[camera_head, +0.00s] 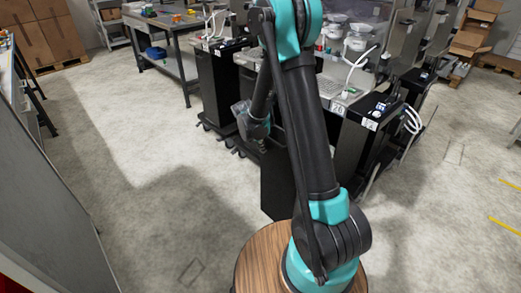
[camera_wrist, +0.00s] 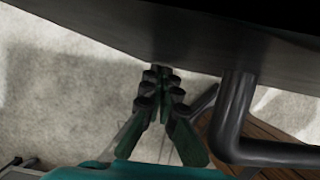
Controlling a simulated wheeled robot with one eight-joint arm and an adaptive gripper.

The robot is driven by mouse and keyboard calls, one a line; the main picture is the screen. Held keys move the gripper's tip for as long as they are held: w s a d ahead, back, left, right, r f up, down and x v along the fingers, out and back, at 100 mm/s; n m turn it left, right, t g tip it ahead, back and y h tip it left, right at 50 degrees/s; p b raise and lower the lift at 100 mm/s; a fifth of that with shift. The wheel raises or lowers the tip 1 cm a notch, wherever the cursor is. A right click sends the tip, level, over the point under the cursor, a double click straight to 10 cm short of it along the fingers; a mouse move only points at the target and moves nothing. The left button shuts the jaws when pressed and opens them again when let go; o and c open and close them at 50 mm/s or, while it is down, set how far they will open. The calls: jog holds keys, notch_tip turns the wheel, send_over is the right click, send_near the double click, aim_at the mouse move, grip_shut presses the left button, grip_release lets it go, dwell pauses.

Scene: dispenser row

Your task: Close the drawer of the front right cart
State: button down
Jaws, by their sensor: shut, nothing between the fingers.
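The front right cart (camera_head: 352,145) is black and stands behind my arm in the head view. A black drawer (camera_head: 274,187) juts out from it toward me, partly hidden by my arm. In the wrist view a dark panel, likely the drawer (camera_wrist: 190,38), fills the top, with a thick bent black bar handle (camera_wrist: 233,115) at right. My gripper (camera_wrist: 158,82) is shut and empty, its fingertips close to the panel's lower edge and left of the handle. I cannot tell whether they touch. In the head view my gripper (camera_head: 262,146) is small beside the drawer's upper edge.
Another black cart (camera_head: 222,88) stands to the left, on casters. A metal workbench (camera_head: 170,45) is behind it. A grey panel (camera_head: 45,190) borders the left side. Open concrete floor (camera_head: 140,180) lies between. More dispensers and shelving stand at the back right.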

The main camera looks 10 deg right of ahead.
jog(key=w+d, duration=0.3)
jog(key=d, duration=0.2)
jog(key=w+d, duration=0.4)
jog(key=d, duration=0.1)
jog(key=w+d, duration=0.3)
jog(key=d, duration=0.2)
jog(key=shift+w, duration=0.4)
jog(key=shift+a, duration=0.1)
